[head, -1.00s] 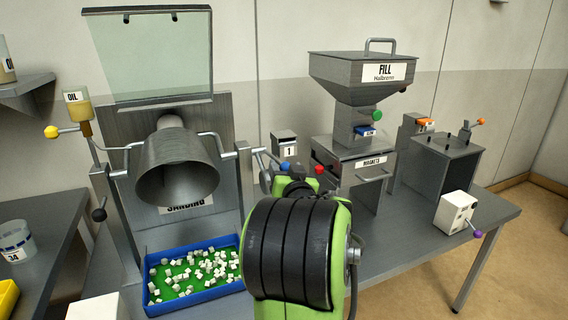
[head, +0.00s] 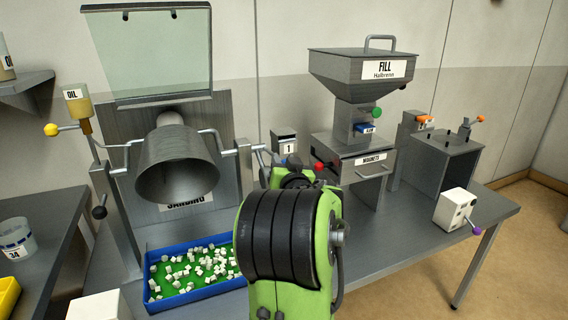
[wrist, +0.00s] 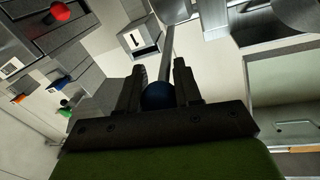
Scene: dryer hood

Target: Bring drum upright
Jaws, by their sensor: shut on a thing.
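The grey drum (head: 176,165) hangs in its frame under the raised clear hood (head: 150,55). Its open mouth faces forward and tilts down, above the blue tray (head: 190,298). In the wrist view my gripper (wrist: 158,82) is shut on the blue ball knob (wrist: 158,97) at the end of a metal lever (wrist: 167,50). In the head view my green and black arm hides the knob and my fingers.
White cubes lie on the tray's green floor. Right of my arm stand the FILL hopper (head: 362,72), a magnets drawer unit (head: 345,165), a red knob (head: 318,167) and a white box (head: 456,210).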

